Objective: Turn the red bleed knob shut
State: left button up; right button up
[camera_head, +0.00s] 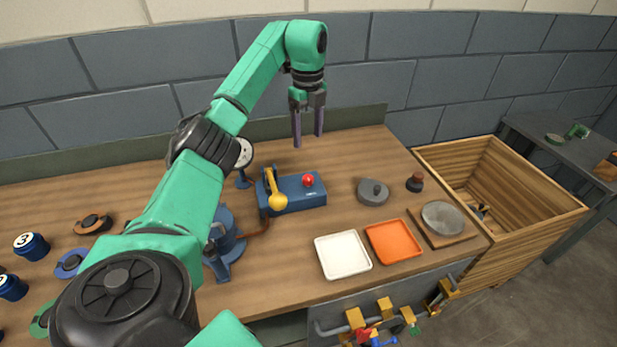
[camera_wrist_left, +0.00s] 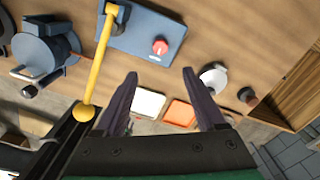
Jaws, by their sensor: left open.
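The red bleed knob (camera_head: 308,180) sits on top of a blue block (camera_head: 297,196) on the wooden bench. It also shows in the left wrist view (camera_wrist_left: 159,47) on the blue block (camera_wrist_left: 140,32). A yellow lever (camera_head: 277,194) with a round end stands at the block's left side; in the left wrist view the lever (camera_wrist_left: 99,62) runs down past my gripper. My left gripper (camera_head: 308,143) is open and empty, pointing down, above and behind the block in the head view. Its fingers (camera_wrist_left: 160,82) are apart from the knob. My right gripper is not in view.
A white tray (camera_head: 343,254) and an orange tray (camera_head: 394,240) lie at the front. A grey round lid (camera_head: 372,191) and a dark stopper (camera_head: 414,182) sit to the right. A gauge (camera_head: 243,153) stands behind the block's left. A wooden crate (camera_head: 548,225) is beyond the bench.

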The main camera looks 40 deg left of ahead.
aim_at(308, 177)
pick_arm(q)
notch_tip(308, 177, down, 13)
jog(key=shift+f+p, duration=0.1)
jog(key=shift+p, duration=0.5)
jog(key=shift+f, duration=0.55)
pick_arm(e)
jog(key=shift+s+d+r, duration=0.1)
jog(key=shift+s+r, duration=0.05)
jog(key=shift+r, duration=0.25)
pick_arm(q)
jog(key=shift+a, duration=0.1)
grip_shut()
